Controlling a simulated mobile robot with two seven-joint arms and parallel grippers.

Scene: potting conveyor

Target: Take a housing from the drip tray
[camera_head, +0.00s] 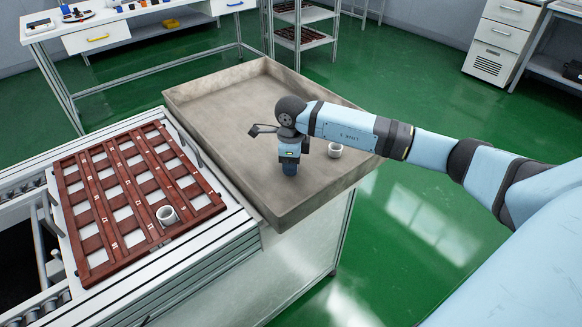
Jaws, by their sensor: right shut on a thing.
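The grey drip tray (222,78) stands beside the conveyor, with raised walls. My right gripper (289,170) points down inside the tray, near its front part. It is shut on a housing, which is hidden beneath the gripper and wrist. Another white housing (167,216) sits in the red-brown slotted rack on the conveyor. My left gripper is not in view.
The red-brown rack (88,238) has many empty cells and lies on the conveyor, left of the tray. The left and back of the tray floor are clear. A workbench (135,32) and a shelf (305,40) stand behind.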

